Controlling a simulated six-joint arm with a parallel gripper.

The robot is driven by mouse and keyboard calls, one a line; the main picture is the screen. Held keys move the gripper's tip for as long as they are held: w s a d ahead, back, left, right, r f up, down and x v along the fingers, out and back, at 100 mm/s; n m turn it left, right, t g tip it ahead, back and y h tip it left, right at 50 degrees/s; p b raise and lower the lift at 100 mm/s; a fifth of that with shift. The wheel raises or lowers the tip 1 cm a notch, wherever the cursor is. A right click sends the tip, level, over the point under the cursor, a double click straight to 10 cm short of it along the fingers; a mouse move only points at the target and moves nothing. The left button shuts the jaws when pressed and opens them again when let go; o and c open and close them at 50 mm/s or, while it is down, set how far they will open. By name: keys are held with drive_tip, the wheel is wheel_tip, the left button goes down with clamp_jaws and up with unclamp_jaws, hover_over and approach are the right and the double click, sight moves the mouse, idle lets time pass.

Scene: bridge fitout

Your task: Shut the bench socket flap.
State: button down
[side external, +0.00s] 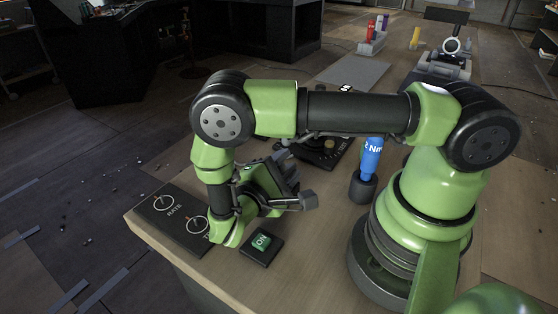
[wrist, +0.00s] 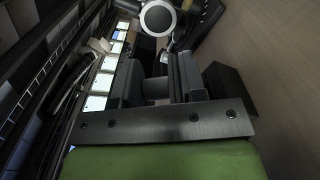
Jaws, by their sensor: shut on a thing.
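My gripper (side external: 294,180) hangs low over the bench (side external: 315,240), between the dial panel and the blue can, with its fingers turned to the right. It also shows in the wrist view (wrist: 158,76), where the two dark fingers stand apart with a narrow gap. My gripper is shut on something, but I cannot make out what. I cannot pick out the socket flap in either view; my arm and gripper cover part of the bench. A dark unit with a brass knob and a TEST label (side external: 322,152) sits behind my gripper, partly hidden.
A dial panel marked RATE (side external: 163,210) and a green ON button (side external: 261,242) lie near the front edge. A blue can (side external: 372,157) stands in a dark holder to the right. A grey mat (side external: 352,75) lies farther back. Free bench lies right of the button.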

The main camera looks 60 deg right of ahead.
drive_tip(key=shift+s+f+m, duration=0.3)
drive_tip(key=shift+f+m, duration=0.05)
drive_tip(key=shift+m, duration=0.75)
drive_tip(key=c, duration=1)
unclamp_jaws()
drive_tip(key=shift+o, duration=0.2)
drive_tip(key=a, duration=1)
